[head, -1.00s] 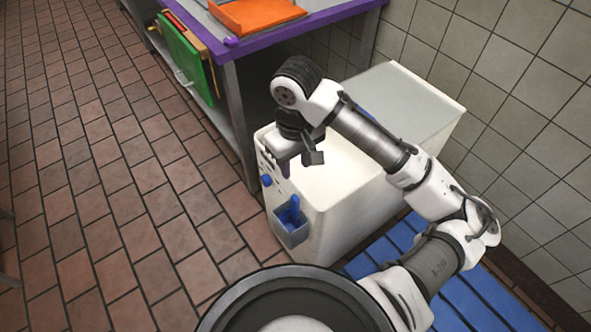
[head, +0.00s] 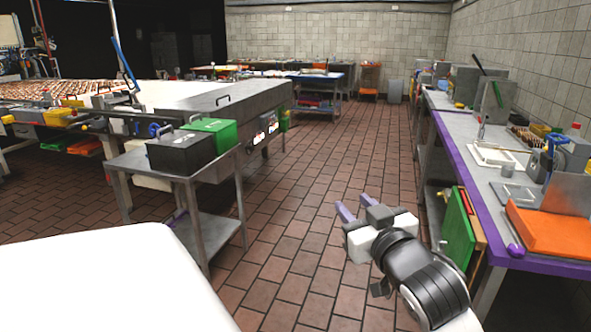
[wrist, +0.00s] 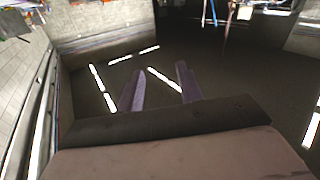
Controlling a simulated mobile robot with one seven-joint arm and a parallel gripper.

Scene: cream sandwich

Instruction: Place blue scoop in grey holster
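The blue scoop and the grey holster are not in view in either current frame. My gripper (head: 357,207) is raised over the tiled floor in the head view, right of the middle, pointing away from me. Its two purple-grey fingers are apart with nothing between them.
A metal cart (head: 209,172) carrying a black box (head: 181,151) and a green box (head: 211,133) stands left. The tiled aisle (head: 318,147) between is clear.

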